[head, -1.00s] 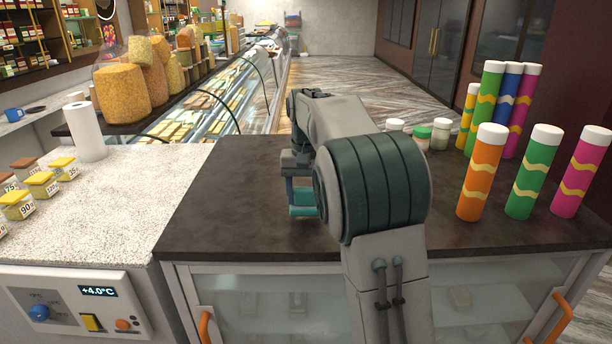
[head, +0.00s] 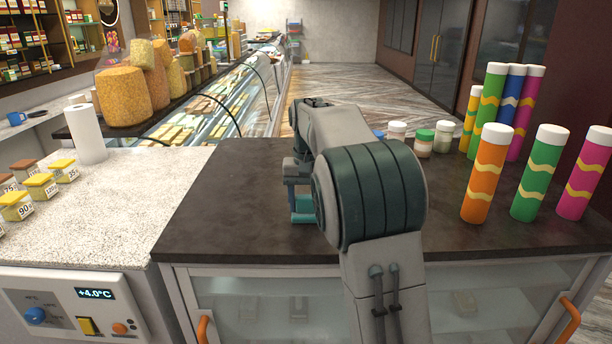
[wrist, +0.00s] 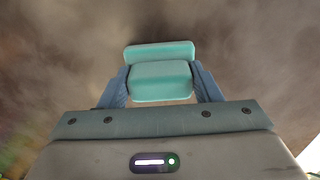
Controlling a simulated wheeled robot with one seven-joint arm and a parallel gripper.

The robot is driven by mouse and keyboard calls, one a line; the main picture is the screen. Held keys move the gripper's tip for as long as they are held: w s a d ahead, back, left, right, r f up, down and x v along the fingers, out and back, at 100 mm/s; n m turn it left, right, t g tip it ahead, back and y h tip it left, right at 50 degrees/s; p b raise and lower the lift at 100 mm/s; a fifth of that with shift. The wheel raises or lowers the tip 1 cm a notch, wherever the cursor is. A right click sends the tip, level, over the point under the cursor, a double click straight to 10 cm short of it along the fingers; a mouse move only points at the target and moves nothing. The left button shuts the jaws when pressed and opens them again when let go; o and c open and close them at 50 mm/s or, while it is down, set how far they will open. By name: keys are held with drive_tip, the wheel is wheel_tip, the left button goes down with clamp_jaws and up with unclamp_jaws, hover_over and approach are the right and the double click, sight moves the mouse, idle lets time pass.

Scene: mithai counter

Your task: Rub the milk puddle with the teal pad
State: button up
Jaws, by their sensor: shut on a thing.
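The teal pad (wrist: 160,80) is held between the two blue fingers of my gripper (wrist: 160,88) in the wrist view. It also shows in the head view (head: 304,209), low over the dark brown counter top (head: 235,200), left of my arm. I cannot tell whether the pad touches the counter. No milk puddle can be made out in either view; my arm hides part of the counter.
Tall patterned tubes with white caps, among them an orange one (head: 485,175), stand on the right. Small jars (head: 424,143) stand behind my arm. A speckled white counter (head: 120,205) with a paper roll (head: 86,133) lies left. The dark counter's left part is bare.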

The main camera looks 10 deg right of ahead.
drive_tip(key=shift+s, duration=0.25)
drive_tip(key=r+p, duration=0.1)
drive_tip(key=r, duration=0.2)
drive_tip(key=shift+s+d+p, duration=0.1)
drive_tip(key=shift+s+p, duration=0.2)
drive_tip(key=shift+p, duration=0.1)
drive_tip(key=shift+w+r+p, duration=0.2)
drive_tip(key=shift+r+p, duration=0.2)
drive_tip(key=shift+p, duration=0.1)
drive_tip(key=shift+s+a+r+p, duration=0.1)
drive_tip(key=shift+a+r+p, duration=0.1)
drive_tip(key=shift+r, duration=0.2)
drive_tip(key=shift+a+r+p, duration=0.1)
drive_tip(key=shift+r+p, duration=0.05)
drive_tip(key=shift+r, duration=1.6)
